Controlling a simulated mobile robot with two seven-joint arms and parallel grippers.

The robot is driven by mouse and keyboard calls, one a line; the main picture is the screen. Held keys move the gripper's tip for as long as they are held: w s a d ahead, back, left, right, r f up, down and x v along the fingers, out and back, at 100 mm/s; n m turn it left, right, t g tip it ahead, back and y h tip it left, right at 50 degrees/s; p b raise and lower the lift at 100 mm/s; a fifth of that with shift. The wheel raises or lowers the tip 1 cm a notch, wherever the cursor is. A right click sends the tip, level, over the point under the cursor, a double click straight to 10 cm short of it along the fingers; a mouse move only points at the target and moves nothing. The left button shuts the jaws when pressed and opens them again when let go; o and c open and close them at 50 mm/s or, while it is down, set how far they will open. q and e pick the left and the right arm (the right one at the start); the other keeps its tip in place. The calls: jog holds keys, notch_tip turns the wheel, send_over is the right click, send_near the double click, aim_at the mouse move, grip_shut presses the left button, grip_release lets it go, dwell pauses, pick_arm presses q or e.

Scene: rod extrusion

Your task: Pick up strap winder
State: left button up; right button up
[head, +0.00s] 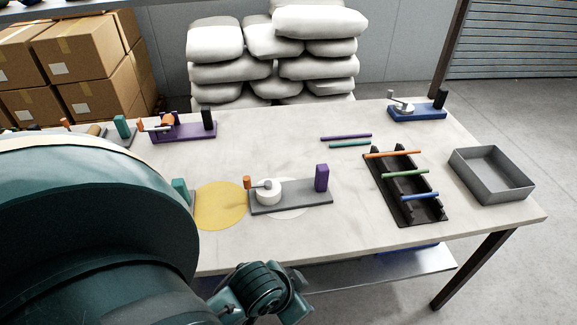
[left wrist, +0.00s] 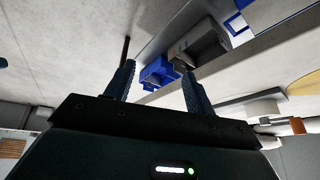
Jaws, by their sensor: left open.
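A winder-like device (head: 290,203) with a grey base, white spool, orange-knobbed crank and purple end block sits at the middle of the table, partly over a pale disc. Two similar devices stand farther back: a purple one (head: 183,132) at the left and a blue one (head: 417,112) with a metal crank at the right. I cannot tell which is called the strap winder. My left gripper (left wrist: 158,82) is open and empty in the left wrist view. The white spool (left wrist: 262,108) shows there at the right, away from the fingers. My right gripper is not in view.
A yellow disc (head: 220,206) lies beside the grey device. A black rack (head: 412,208) holds several coloured rods; two more lie behind it. A grey tray (head: 490,176) stands at the right. Blue bins (left wrist: 158,73) show beyond the fingers. My arm covers the table's left front.

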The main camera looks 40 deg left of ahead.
aim_at(321, 166)
pick_arm(q)
jog(key=w+a+r+m+y, duration=0.1)
jog(key=w+a+m+y, duration=0.1)
jog(key=w+m, duration=0.3)
jog(key=w+a+r+m+y, duration=0.1)
jog(key=w+a+m+y, duration=0.1)
jog(key=w+m, duration=0.3)
jog(key=w+a+r+m+t+y, duration=0.1)
jog(key=w+a+m+y, duration=0.1)
jog(key=w+m, duration=0.3)
jog(key=shift+w+a+m+y, duration=0.15)
jog(key=shift+w+m+y, duration=0.25)
jog(key=shift+y, duration=0.5)
jog(key=w+a+r+m+t+y, duration=0.1)
jog(key=w+r+m+t+y, duration=0.15)
jog(key=w+r+m, duration=0.35)
jog(key=shift+m+g+y, duration=0.3)
jog(key=shift+g+y, duration=0.05)
jog(key=shift+y, duration=0.1)
jog(key=x, duration=0.7)
jog(key=shift+w+d+f+b, duration=0.1)
jog(key=shift+w+f+b, duration=0.2)
jog(key=shift+w+f, duration=0.2)
jog(key=shift+r+x, duration=0.15)
jog(key=shift+x, duration=1.4)
jog(key=shift+r+x, duration=0.2)
jog(key=shift+x, duration=1.35)
jog(key=shift+w, duration=0.2)
grip_shut()
